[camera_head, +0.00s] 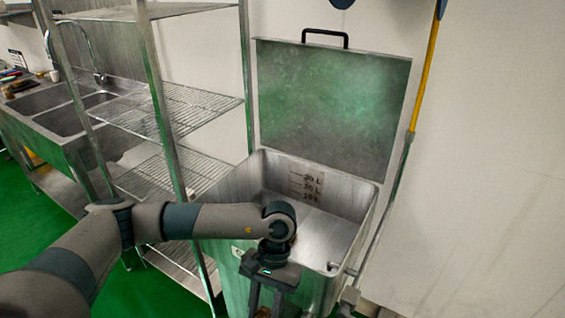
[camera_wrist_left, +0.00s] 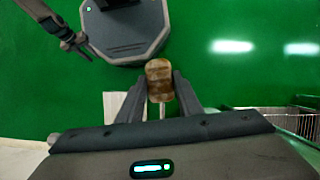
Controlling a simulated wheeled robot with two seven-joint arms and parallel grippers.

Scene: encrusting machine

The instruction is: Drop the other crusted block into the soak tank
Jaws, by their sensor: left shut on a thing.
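The soak tank (camera_head: 340,215) is a steel box at the centre of the head view, with its lid (camera_head: 335,105) raised against the wall and litre marks inside. My left gripper (camera_head: 270,308) hangs at the tank's near side in the head view, its fingertips cut off by the lower edge. In the left wrist view, my left gripper (camera_wrist_left: 159,88) is shut on the brown crusted block (camera_wrist_left: 158,72), which sits between the fingertips above green floor. The tank's near inside is partly hidden by my left arm.
A steel wire shelf rack (camera_head: 165,105) stands left of the tank, and a double sink (camera_head: 75,115) is further left. A yellow-handled pole (camera_head: 427,75) leans by the wall right of the tank. The tank's opening is uncovered.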

